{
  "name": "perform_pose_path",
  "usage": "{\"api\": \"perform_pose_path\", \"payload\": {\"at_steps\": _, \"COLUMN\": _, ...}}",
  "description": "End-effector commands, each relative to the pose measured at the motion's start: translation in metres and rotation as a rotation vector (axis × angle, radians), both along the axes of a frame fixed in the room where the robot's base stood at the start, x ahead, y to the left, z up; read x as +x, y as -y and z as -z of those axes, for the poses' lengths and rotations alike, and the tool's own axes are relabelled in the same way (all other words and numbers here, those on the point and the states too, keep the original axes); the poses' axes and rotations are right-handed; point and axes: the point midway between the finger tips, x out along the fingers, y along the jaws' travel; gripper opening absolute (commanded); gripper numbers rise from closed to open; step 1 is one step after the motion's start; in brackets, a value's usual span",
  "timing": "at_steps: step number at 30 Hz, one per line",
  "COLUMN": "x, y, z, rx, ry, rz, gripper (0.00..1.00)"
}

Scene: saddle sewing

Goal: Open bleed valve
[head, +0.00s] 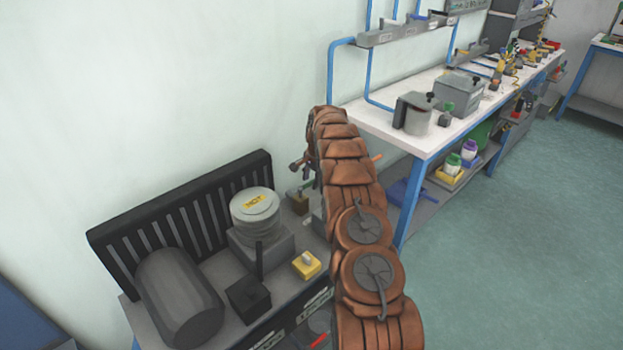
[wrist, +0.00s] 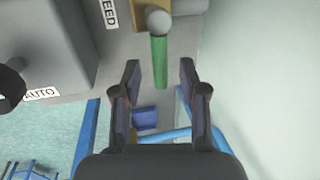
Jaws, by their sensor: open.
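The bleed valve shows in the wrist view as a green lever (wrist: 159,62) with a round grey knob (wrist: 159,20) at its far end, over a tan block (wrist: 143,18). A label beside it is partly cut off and reads "EED". My gripper (wrist: 160,66) is open. The near end of the lever lies between its two fingertips, with a gap on both sides. In the head view my arm hides much of this area. A small brown block (head: 299,204) stands just left of the arm.
A grey box with an "AUTO" label (wrist: 42,94) and a dark knob (wrist: 10,85) stands left of the lever in the wrist view. In the head view a pot marked "HOT" (head: 255,204), a yellow switch (head: 306,265) and a motor (head: 178,298) share the bench.

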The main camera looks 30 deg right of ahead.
Motion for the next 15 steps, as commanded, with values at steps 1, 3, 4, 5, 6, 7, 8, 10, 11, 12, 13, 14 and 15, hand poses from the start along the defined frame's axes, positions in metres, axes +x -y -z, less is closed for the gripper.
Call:
{"api": "perform_pose_path", "payload": {"at_steps": 1, "x": 0.0004, "y": -0.0004, "z": 0.0024, "rx": 0.001, "ry": -0.001, "rz": 0.0, "gripper": 0.42}}
{"api": "perform_pose_path", "payload": {"at_steps": 3, "x": 0.0009, "y": -0.0006, "z": 0.0044, "rx": 0.001, "ry": 0.0, "rz": -0.001, "gripper": 0.42}}
{"api": "perform_pose_path", "payload": {"at_steps": 4, "x": 0.001, "y": -0.0006, "z": 0.0048, "rx": 0.001, "ry": 0.0, "rz": -0.001, "gripper": 0.42}}
{"api": "perform_pose_path", "payload": {"at_steps": 5, "x": 0.0011, "y": -0.0007, "z": 0.005, "rx": 0.001, "ry": 0.0, "rz": -0.001, "gripper": 0.42}}
{"api": "perform_pose_path", "payload": {"at_steps": 6, "x": 0.0011, "y": -0.0006, "z": 0.005, "rx": 0.0, "ry": 0.0, "rz": -0.001, "gripper": 0.42}}
{"api": "perform_pose_path", "payload": {"at_steps": 7, "x": 0.0011, "y": -0.0006, "z": 0.005, "rx": 0.0, "ry": 0.0, "rz": -0.001, "gripper": 0.42}}
{"api": "perform_pose_path", "payload": {"at_steps": 8, "x": 0.0011, "y": -0.0006, "z": 0.005, "rx": 0.0, "ry": 0.0, "rz": -0.001, "gripper": 0.42}}
{"api": "perform_pose_path", "payload": {"at_steps": 10, "x": 0.001, "y": -0.0005, "z": 0.005, "rx": 0.0, "ry": 0.0, "rz": 0.0, "gripper": 0.41}}
{"api": "perform_pose_path", "payload": {"at_steps": 11, "x": 0.0011, "y": -0.0005, "z": 0.005, "rx": 0.0, "ry": 0.001, "rz": 0.0, "gripper": 0.38}}
{"api": "perform_pose_path", "payload": {"at_steps": 12, "x": 0.0011, "y": -0.0005, "z": 0.0049, "rx": 0.0, "ry": 0.001, "rz": 0.0, "gripper": 0.34}}
{"api": "perform_pose_path", "payload": {"at_steps": 13, "x": 0.0011, "y": -0.0005, "z": 0.0049, "rx": 0.0, "ry": 0.001, "rz": 0.0, "gripper": 0.31}}
{"api": "perform_pose_path", "payload": {"at_steps": 14, "x": 0.0011, "y": -0.0005, "z": 0.0049, "rx": 0.0, "ry": 0.001, "rz": -0.001, "gripper": 0.28}}
{"api": "perform_pose_path", "payload": {"at_steps": 15, "x": 0.001, "y": -0.0005, "z": 0.005, "rx": 0.0, "ry": 0.0, "rz": 0.0, "gripper": 0.24}}
